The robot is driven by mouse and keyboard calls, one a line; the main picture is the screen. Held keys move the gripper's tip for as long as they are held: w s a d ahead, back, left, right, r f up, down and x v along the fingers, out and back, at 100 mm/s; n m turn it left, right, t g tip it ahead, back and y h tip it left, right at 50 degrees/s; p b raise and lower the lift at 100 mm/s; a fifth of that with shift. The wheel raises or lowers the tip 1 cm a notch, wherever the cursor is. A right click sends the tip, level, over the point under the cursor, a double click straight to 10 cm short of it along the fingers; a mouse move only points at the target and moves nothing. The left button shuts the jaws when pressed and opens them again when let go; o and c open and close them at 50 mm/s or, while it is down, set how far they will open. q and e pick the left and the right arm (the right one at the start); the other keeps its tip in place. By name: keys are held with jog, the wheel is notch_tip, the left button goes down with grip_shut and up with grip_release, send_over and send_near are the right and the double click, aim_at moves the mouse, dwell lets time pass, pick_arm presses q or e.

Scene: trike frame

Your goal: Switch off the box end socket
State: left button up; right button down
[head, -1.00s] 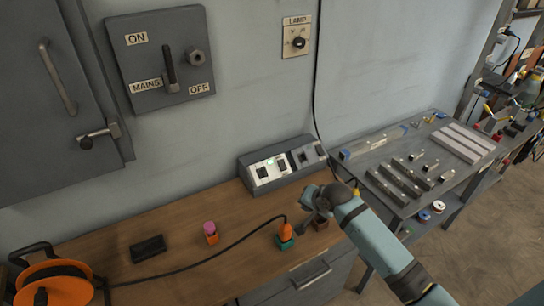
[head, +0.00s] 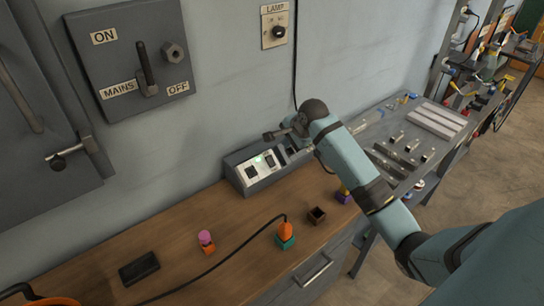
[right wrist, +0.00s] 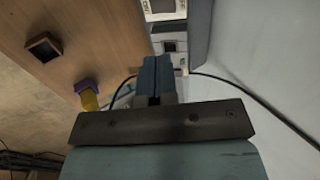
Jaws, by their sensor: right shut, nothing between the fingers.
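The grey socket box (head: 229,160) stands on the wooden bench against the wall. Its sloping front carries a pale panel (head: 252,173) with dark switches and a small green light. My right gripper (head: 270,136) is above the box near its right end, and my arm hides part of that end. In the right wrist view the shut, empty fingers (right wrist: 156,72) point toward the end of the box (right wrist: 199,35), just below a dark square on its front (right wrist: 169,47). I cannot tell if they touch the box. My left gripper is not in view.
On the bench are an orange plug in a green block (head: 285,236), a brown open cube (head: 317,215), a purple block (head: 344,196), an orange block with a pink top (head: 206,241) and a black box (head: 139,268). The mains switch panel (head: 110,75) is on the wall.

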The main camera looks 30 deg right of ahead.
aim_at(271, 162)
jog(key=x, duration=1.2)
jog(key=shift+w+a+p, duration=0.1)
jog(key=shift+w+p, duration=0.2)
jog(key=shift+w, duration=0.25)
jog(key=shift+w+f, duration=0.45)
jog(key=shift+f, duration=0.05)
jog(key=shift+w+a+r+p, duration=0.15)
jog(key=shift+w+p, duration=0.15)
jog(key=shift+p, duration=0.4)
jog(key=shift+f+b, duration=0.3)
jog(key=shift+s+p, duration=0.45)
jog(key=shift+p, duration=0.1)
jog(key=shift+s+f+p, duration=0.2)
jog(key=shift+s+p, duration=0.1)
jog(key=shift+s, duration=0.1)
